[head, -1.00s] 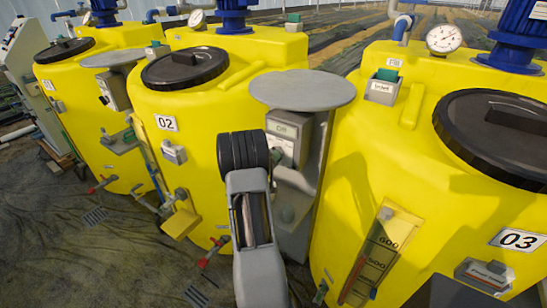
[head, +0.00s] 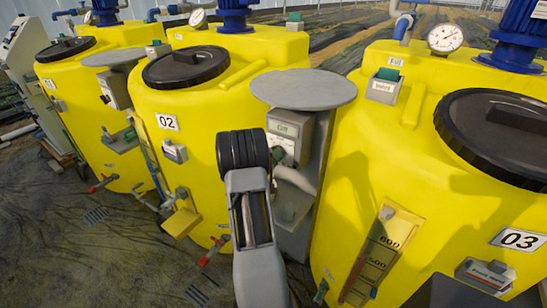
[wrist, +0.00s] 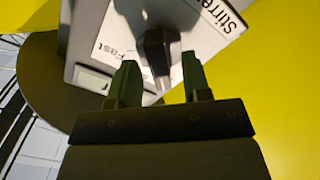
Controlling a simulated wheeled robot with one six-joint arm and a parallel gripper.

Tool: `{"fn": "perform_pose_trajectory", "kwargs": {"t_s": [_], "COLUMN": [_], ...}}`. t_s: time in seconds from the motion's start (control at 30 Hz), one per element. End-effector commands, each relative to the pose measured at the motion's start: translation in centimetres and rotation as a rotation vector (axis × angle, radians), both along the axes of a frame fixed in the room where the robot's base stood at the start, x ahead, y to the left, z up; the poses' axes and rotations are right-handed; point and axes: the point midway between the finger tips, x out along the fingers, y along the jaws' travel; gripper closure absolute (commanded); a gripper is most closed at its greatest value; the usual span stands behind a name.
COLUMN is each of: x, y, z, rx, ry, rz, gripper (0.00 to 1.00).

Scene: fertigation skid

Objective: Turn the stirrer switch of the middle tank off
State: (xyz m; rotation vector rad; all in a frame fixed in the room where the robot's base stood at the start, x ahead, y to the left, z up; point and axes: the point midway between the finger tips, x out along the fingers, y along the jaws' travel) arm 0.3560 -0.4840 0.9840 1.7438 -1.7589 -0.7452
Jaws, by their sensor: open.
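In the head view the middle tank (head: 200,115) is yellow, with a black lid and the number 02. To its right a grey control box (head: 290,135) stands under a round grey cover. In the wrist view a dark switch knob (wrist: 156,45) sticks out from a white label plate (wrist: 120,40) reading "Stirrer" and "Fast". My gripper (wrist: 159,68) is open, with one green-dark finger on each side of the knob's lower end. I cannot tell whether either finger touches it.
Tank 03 (head: 385,190) stands close on the right, and another yellow tank (head: 85,100) stands at the left. The round cover (head: 304,88) overhangs the box. Pipes and red-handled valves (head: 213,250) sit low in front of the tanks.

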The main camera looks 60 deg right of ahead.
Motion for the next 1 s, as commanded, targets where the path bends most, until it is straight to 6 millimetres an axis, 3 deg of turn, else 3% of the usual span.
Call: {"fn": "perform_pose_trajectory", "kwargs": {"t_s": [0.6, 0.8, 1.0], "x": [0.2, 0.1, 0.1], "y": [11.1, 12.8, 13.3], "z": [-0.1, -0.1, 0.0], "rx": [0.0, 0.001, 0.0], "ry": [0.0, 0.0, 0.001], "rz": [0.004, 0.001, 0.0], "gripper": [0.56, 0.56, 0.56]}}
